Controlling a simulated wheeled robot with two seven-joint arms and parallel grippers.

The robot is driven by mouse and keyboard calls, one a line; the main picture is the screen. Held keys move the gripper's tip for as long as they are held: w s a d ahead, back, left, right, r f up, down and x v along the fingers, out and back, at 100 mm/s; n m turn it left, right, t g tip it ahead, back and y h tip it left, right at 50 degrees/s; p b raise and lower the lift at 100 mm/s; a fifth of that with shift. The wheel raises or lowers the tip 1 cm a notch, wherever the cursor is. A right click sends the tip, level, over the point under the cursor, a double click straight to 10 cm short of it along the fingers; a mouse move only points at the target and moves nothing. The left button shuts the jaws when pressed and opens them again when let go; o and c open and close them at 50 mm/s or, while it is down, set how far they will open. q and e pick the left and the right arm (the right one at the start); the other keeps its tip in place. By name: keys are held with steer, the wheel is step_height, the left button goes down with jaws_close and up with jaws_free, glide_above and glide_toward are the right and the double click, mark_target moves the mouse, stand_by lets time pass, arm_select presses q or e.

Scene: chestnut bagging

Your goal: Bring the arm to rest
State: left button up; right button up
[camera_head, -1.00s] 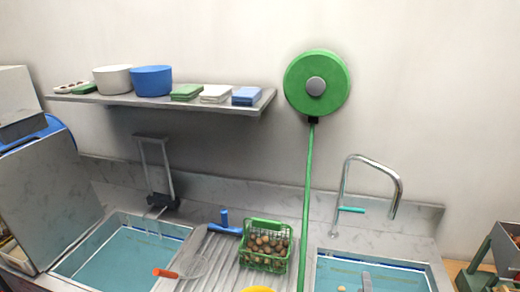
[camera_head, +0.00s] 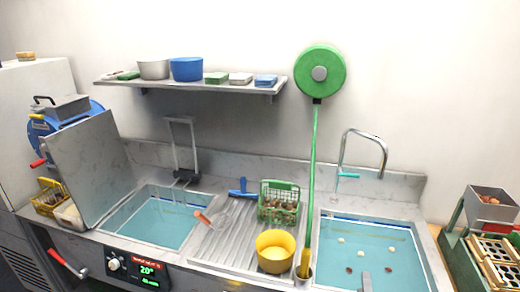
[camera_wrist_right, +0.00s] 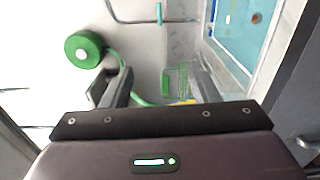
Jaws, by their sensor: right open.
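A small grey tip of my right gripper (camera_head: 366,281) shows at the bottom edge of the head view, over the front of the right sink (camera_head: 335,262). In the right wrist view my dark gripper body fills the lower part. Its jaws are open, and I see nothing held between them. My left gripper is not in view. The green wire basket (camera_head: 279,213) stands on the ribbed drainboard, and its contents are hard to make out. A yellow bucket (camera_head: 276,252) stands in front of it.
Several small pale and brown pieces lie in the right sink. A tap (camera_head: 384,160) arches behind it. A green reel (camera_head: 320,73) hangs on the wall with its hose running down. A left sink (camera_head: 150,222), a shelf (camera_head: 190,86) and a crate rack (camera_head: 490,245) are around.

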steer(key=s+d+f+m+g+y+b, duration=0.1)
steer(key=s+f+m+g+b, duration=0.4)
steer(key=f, duration=1.3)
steer(key=s+f+g+y, duration=0.1)
steer(key=s+f+g, duration=0.4)
steer(key=f, duration=1.2)
arm_select(q)
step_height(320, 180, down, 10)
steer(key=b, duration=0.4)
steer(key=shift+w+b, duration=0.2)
steer(key=shift+b, duration=0.1)
arm_select(e)
steer(key=s+a+f+m+g, duration=0.1)
steer(key=s+f+m+g, duration=0.1)
steer(key=s+f, duration=0.5)
steer(key=s+a+f+m+g+y, duration=0.1)
steer(key=s+f, duration=0.6)
steer(key=s, duration=0.7)
steer(key=s+a+f+m+g+y, duration=0.1)
steer(key=s+a+f+m+g, duration=0.1)
steer(key=s+f+m, duration=0.3)
steer(key=s+f+g, duration=0.1)
steer(key=s+f, duration=0.2)
steer(key=s, duration=0.3)
steer(key=shift+a, duration=0.15)
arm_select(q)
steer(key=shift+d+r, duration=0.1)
arm_select(e)
steer(key=shift+w, duration=0.15)
